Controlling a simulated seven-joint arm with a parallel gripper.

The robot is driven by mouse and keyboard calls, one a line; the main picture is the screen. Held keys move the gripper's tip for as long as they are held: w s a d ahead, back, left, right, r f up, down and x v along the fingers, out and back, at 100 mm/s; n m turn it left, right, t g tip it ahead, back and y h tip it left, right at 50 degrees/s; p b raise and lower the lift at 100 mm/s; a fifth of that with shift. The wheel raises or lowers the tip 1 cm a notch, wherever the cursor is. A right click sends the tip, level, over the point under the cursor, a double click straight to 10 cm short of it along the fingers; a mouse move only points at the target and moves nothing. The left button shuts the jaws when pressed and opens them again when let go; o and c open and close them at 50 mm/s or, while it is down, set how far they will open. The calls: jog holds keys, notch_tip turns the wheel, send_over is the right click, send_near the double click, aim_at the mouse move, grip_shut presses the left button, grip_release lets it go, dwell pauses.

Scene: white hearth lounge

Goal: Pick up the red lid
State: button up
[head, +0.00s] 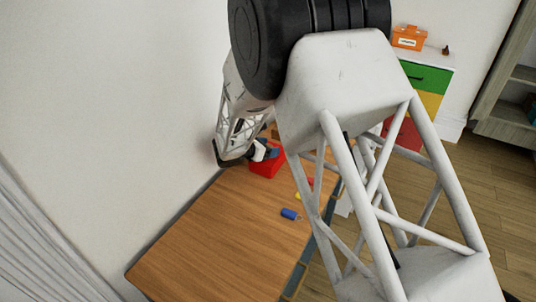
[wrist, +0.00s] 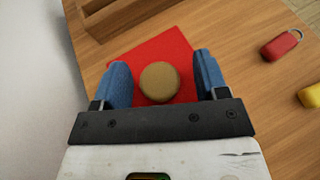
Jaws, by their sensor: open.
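The red lid (wrist: 150,45) is a flat red square with a round tan knob (wrist: 158,83) on top. It lies at the wall side of the wooden table. In the head view it shows as a red shape (head: 267,168) partly hidden under my gripper (head: 266,152). In the wrist view my gripper (wrist: 160,65) is open, its blue fingers on either side of the knob with a gap at each side. The lower part of the lid is hidden behind the gripper's dark bar. I cannot tell how far the fingertips are above the lid.
A wooden tray (wrist: 97,27) lies just beyond the lid. A red padlock-like item (wrist: 282,45) and a yellow one (wrist: 311,96) lie to the right. A blue one (head: 290,214) lies nearer on the table (head: 215,240), whose near part is clear. The white wall (head: 110,110) stands close at left.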

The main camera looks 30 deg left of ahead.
dwell(0.4)
jog(key=c, duration=1)
jog(key=shift+r, duration=0.15)
jog(key=shift+r, duration=0.55)
jog(key=shift+s+d+r, duration=0.1)
jog(key=shift+s+r, duration=0.05)
jog(key=shift+r, duration=0.45)
jog(key=shift+s+d+r, duration=0.1)
jog(key=shift+s+r, duration=0.05)
jog(key=shift+r, duration=0.4)
jog(key=s+d+r, duration=0.1)
jog(key=s+d, duration=0.9)
jog(key=s, duration=0.1)
jog(key=shift+s+r, duration=0.15)
jog(key=shift+s, duration=0.1)
